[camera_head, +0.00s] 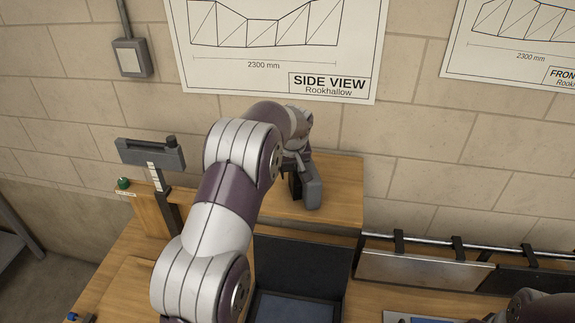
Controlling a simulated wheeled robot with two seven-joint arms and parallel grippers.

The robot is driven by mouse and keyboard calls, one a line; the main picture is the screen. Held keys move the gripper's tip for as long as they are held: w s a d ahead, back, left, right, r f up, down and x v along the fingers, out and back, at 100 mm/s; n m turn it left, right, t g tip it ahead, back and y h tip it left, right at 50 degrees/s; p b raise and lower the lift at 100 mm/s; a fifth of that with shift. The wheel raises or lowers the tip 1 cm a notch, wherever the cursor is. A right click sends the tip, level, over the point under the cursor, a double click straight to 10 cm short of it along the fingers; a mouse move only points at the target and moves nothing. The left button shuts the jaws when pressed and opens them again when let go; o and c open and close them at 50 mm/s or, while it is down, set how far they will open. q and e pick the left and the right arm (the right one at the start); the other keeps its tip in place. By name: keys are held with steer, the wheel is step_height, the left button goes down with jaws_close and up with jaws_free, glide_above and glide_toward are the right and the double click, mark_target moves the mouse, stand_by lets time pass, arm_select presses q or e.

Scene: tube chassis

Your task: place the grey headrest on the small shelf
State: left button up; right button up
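The small shelf (343,205) is a raised wooden board against the block wall, right of the middle. My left arm reaches up from the bottom and over this shelf. My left gripper (299,180) points down at the shelf's middle, partly hidden behind my own forearm. A grey rounded block (313,188), which looks like the headrest, is at the gripper, upright, on or just above the shelf board. I cannot tell whether the fingers are shut on it or whether it touches the wood. My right gripper is out of view; only a piece of my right arm shows at bottom right.
A dark open box (300,258) stands in front of the shelf. A grey T-shaped stand (150,153) and a green knob (124,183) are at left. A rail with hanging panels (425,270) runs along the right. The shelf's right end is clear.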

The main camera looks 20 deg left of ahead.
arm_select(q)
steer(key=shift+o, duration=0.6)
steer(key=shift+s+r, duration=0.15)
steer(key=shift+s, duration=0.05)
